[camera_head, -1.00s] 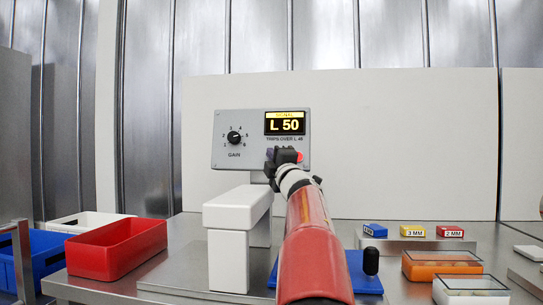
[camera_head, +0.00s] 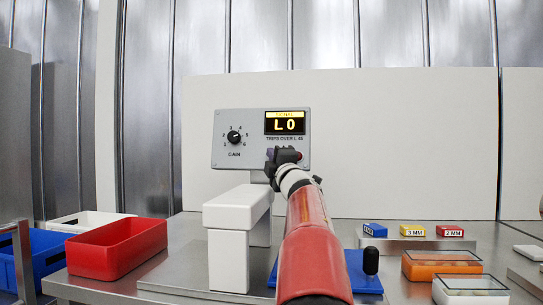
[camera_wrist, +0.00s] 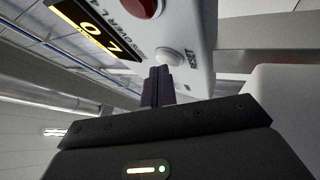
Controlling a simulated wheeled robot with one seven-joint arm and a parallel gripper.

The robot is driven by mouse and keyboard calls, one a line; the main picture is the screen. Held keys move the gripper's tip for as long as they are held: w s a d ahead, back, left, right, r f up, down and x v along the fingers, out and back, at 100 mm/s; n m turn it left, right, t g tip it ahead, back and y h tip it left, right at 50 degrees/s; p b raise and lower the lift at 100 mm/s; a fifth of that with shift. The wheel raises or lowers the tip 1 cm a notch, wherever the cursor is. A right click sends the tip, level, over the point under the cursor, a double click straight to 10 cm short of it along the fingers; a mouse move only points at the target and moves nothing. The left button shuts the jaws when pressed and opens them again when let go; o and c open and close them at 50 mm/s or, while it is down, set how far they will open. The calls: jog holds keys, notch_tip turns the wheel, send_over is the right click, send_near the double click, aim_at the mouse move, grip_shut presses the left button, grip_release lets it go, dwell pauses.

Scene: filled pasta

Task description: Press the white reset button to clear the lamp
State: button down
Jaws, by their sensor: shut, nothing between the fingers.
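The grey panel (camera_head: 255,160) stands upright at the back of the bench. Its display (camera_head: 285,123) reads "L 0", with "TRIPS OVER L 45" printed below. The red lamp (camera_wrist: 146,7) is dark; its edge also shows in the head view (camera_head: 300,156). The white reset button (camera_wrist: 168,55), labelled RESET, is beside the lamp in the wrist view and hidden behind my gripper in the head view. My gripper (camera_wrist: 158,72) is shut and empty, its fingertips right at the button's edge. I cannot tell whether they touch it.
A gain knob (camera_head: 234,137) is on the panel's left. A white stand (camera_head: 238,210) is left of my arm, and a red bin (camera_head: 117,248) is farther left. Small labelled blocks (camera_head: 412,231) and lidded boxes (camera_head: 441,264) are at the right. A blue base (camera_head: 360,272) lies beside my arm.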

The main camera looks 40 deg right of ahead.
jog(key=shift+s+a, duration=0.5)
jog(key=shift+r, duration=0.1)
jog(key=shift+s+a+r+b, duration=0.2)
jog(key=shift+s+a+b, duration=0.3)
jog(key=shift+s+a, duration=0.4)
jog(key=shift+s+a+r+b, duration=0.2)
jog(key=shift+s+a+b, duration=0.25)
jog(key=shift+s+a, duration=0.4)
jog(key=shift+w+a, duration=0.15)
